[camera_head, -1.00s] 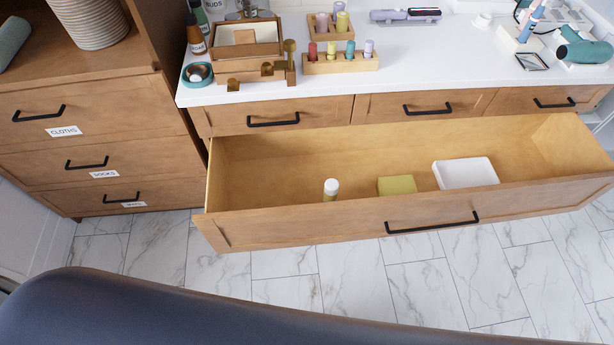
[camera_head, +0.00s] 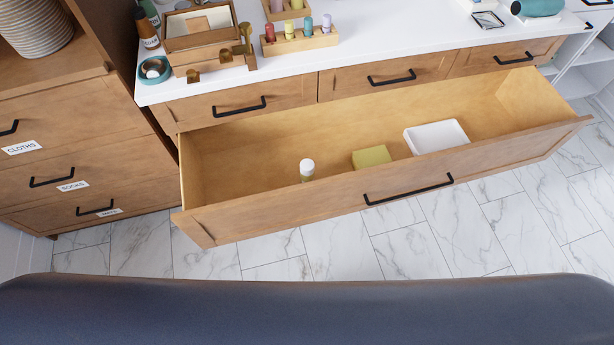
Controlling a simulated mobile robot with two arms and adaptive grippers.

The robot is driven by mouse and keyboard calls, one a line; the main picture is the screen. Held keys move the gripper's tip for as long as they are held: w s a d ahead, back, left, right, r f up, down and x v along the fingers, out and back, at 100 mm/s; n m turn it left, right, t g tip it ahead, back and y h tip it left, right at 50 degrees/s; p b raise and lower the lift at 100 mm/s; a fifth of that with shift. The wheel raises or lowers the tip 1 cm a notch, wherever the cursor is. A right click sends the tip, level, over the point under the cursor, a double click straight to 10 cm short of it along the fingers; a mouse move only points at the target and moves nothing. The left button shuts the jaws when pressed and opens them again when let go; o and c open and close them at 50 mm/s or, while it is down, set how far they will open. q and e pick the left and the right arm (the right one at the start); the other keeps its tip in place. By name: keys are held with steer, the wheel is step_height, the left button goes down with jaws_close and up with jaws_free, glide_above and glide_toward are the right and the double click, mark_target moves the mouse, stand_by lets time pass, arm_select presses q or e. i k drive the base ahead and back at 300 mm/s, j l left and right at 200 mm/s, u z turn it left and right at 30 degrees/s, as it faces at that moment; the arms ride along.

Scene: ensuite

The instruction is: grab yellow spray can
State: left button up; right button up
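A small can with a white cap and a yellowish body (camera_head: 307,170) stands upright in the open wide drawer (camera_head: 240,160), left of its middle. The drawer's front panel hides its lower part. It is the only can-like thing in the drawer. Neither of my grippers shows in the head view.
A yellow-green box (camera_head: 371,157) and a white tray (camera_head: 437,137) lie in the drawer, right of the can. The drawer front with its black handle (camera_head: 408,190) juts out over the marble floor (camera_head: 340,240). Bottles, a wooden organizer (camera_head: 197,28) and nail-polish rack (camera_head: 300,42) stand on the white counter.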

mark_target(307, 166)
steer(key=k+j+u, duration=0.2)
steer(key=k+j, duration=0.2)
steer(key=k+j+u, duration=0.15)
steer(key=k+j, duration=0.2)
steer(key=j, duration=0.25)
